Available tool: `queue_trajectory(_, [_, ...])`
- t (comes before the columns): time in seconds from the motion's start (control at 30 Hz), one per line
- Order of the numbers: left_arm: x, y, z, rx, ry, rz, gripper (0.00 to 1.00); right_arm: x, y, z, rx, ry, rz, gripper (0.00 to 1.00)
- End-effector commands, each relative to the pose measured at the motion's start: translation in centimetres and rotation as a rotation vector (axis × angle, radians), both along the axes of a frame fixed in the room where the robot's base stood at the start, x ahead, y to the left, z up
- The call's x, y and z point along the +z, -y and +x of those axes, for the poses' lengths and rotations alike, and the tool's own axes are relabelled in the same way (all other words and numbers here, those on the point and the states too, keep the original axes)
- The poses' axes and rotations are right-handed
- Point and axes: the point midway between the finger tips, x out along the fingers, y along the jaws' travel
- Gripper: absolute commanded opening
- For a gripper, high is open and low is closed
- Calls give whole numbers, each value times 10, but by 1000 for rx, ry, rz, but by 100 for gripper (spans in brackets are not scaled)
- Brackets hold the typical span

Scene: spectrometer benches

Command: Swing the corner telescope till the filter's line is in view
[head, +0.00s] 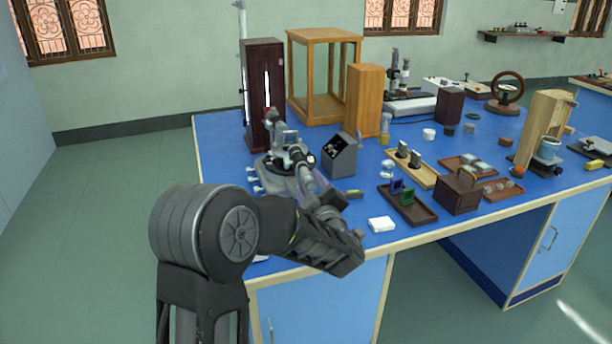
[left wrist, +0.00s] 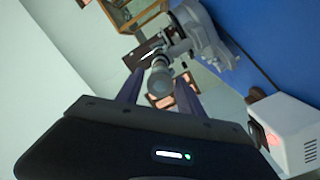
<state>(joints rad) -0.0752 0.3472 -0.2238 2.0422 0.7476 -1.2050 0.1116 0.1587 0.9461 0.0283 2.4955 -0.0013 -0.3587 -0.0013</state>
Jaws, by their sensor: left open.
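The spectrometer (head: 283,168) is a grey instrument with a round base near the left corner of the blue bench. Its telescope tube (head: 303,160) points toward my left gripper (head: 322,192), whose arm partly covers it. In the left wrist view the tube's round end (left wrist: 158,82) shows between the two dark fingers of my left gripper (left wrist: 158,88). The fingers are open on both sides of it; whether they touch it I cannot tell. Small blue (head: 396,186) and green (head: 407,196) framed pieces stand in a brown tray. My right gripper is not in view.
A grey slanted-face box (head: 339,156) stands right beside the spectrometer. A tall dark cabinet (head: 264,90) with a bright slit stands behind it. A white block (head: 381,224) lies near the bench's front edge. A white slotted box (left wrist: 292,135) is close at right in the wrist view.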

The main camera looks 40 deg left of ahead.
Motion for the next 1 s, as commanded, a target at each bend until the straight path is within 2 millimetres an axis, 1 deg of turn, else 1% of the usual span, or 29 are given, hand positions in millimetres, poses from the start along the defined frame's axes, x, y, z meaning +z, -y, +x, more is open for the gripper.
queue_trajectory(0.1, [1, -16, 13, 3, -2, 1, 44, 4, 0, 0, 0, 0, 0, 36])
queue_trajectory(0.3, [0, -33, 28, 1, -1, 0, 44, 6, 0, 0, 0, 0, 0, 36])
queue_trajectory(0.4, [0, -36, 31, 0, 0, 0, 44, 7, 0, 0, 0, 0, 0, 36])
queue_trajectory(0.63, [0, -37, 32, 0, 0, 0, 44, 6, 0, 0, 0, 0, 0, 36])
queue_trajectory(0.67, [0, -37, 32, 0, 0, 0, 43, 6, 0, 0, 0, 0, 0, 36])
queue_trajectory(1.0, [0, -36, 31, -1, 0, -1, 15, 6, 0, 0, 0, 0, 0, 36])
